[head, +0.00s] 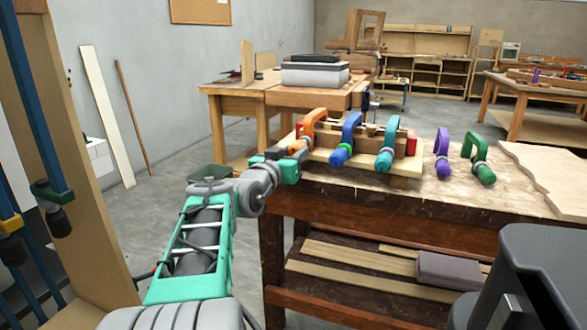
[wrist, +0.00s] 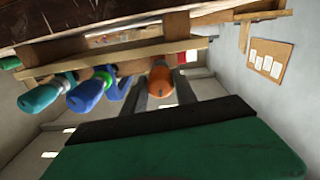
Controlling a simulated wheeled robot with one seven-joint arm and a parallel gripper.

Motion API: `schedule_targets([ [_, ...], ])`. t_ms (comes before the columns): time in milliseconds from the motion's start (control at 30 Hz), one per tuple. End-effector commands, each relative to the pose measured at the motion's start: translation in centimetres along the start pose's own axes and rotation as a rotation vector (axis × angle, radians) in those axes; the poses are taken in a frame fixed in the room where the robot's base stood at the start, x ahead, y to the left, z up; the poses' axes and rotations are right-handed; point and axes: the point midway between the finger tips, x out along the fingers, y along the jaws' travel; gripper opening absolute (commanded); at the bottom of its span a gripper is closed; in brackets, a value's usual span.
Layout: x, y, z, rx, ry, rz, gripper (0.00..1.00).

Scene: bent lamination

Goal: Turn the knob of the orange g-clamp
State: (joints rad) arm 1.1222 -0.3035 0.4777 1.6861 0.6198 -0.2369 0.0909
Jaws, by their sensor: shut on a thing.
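The orange g-clamp (head: 307,130) is on the wooden lamination form (head: 350,157) at the left end of the workbench. My gripper (head: 296,157) is at its lower end, just beyond the bench's left corner. In the wrist view, the clamp's rounded orange knob (wrist: 161,82) sits between the two dark fingers of my gripper (wrist: 164,92), which are shut on it. The knob is partly hidden by my gripper in the head view.
A blue clamp (head: 347,138) and a teal clamp (head: 388,145) stand close to the right on the same form. A purple clamp (head: 442,153) and a green clamp (head: 479,158) are farther right on the workbench (head: 430,205). Open floor lies left of the bench.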

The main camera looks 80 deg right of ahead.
Motion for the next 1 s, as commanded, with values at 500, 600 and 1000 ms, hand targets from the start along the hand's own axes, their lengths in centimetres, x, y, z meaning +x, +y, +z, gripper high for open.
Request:
schedule_targets([
  [500,0.05,-0.09,0.34,0.489,0.005,0.000,0.00],
  [600,0.05,-0.10,0.18,0.585,0.005,0.000,0.00],
  [1000,0.06,-0.14,-0.27,0.962,0.004,-0.001,0.00],
])
